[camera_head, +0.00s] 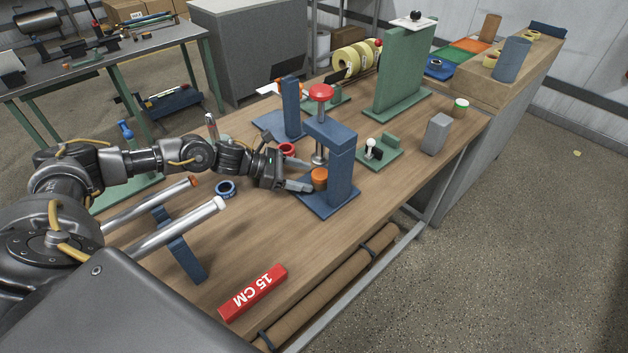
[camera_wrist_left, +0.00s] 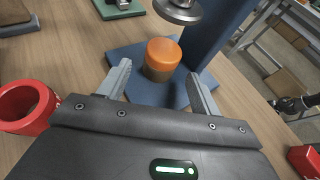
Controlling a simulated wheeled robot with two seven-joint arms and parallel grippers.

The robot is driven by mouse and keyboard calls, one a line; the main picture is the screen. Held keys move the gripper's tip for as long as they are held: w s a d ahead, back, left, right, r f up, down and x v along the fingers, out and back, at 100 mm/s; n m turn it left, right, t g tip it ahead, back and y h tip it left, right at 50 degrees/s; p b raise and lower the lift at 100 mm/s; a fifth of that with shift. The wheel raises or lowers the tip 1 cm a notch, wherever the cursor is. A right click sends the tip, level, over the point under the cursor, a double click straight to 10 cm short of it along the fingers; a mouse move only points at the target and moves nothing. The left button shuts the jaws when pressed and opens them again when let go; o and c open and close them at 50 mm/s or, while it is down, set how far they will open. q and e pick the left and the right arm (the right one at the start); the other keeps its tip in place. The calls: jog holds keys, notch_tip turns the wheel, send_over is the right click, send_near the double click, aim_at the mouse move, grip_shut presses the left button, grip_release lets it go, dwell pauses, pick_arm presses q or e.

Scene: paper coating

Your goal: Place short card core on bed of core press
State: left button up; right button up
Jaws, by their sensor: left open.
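The short card core (camera_head: 319,178), an orange-topped cylinder with brown lower sides, stands upright on the blue bed (camera_head: 335,206) of the core press (camera_head: 340,165). It also shows in the left wrist view (camera_wrist_left: 162,57), below the press's metal pressing disc (camera_wrist_left: 178,10), with a gap between them. My left gripper (camera_head: 308,184) comes in from the left, low over the bed. Its two fingers are open and empty in the left wrist view (camera_wrist_left: 162,82), and the core stands just past the fingertips, between their lines. My right gripper does not show.
A red 15 CM block (camera_head: 253,292) lies at the front. A green fixture (camera_head: 378,151) and grey block (camera_head: 437,133) stand right of the press. The wooden bench before the press is mostly clear.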

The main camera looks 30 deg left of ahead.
aim_at(315, 179)
pick_arm(q)
jog(key=b+v, duration=0.1)
jog(key=v, duration=0.5)
jog(key=shift+s+a+f, duration=0.1)
jog(key=shift+s+a, duration=0.05)
jog(key=shift+a, duration=0.05)
jog(key=shift+s+a+r+b, duration=0.35)
jog(key=shift+a+r, duration=0.05)
jog(key=shift+a, duration=0.05)
jog(key=shift+w+d+f, duration=0.15)
jog(key=shift+w+d, duration=0.05)
jog(key=shift+d, duration=0.1)
jog(key=p+x, duration=0.3)
jog(key=x, duration=0.8)
jog(key=shift+w+d+f, duration=0.15)
jog(key=shift+f, duration=0.05)
jog(key=shift+r, duration=0.2)
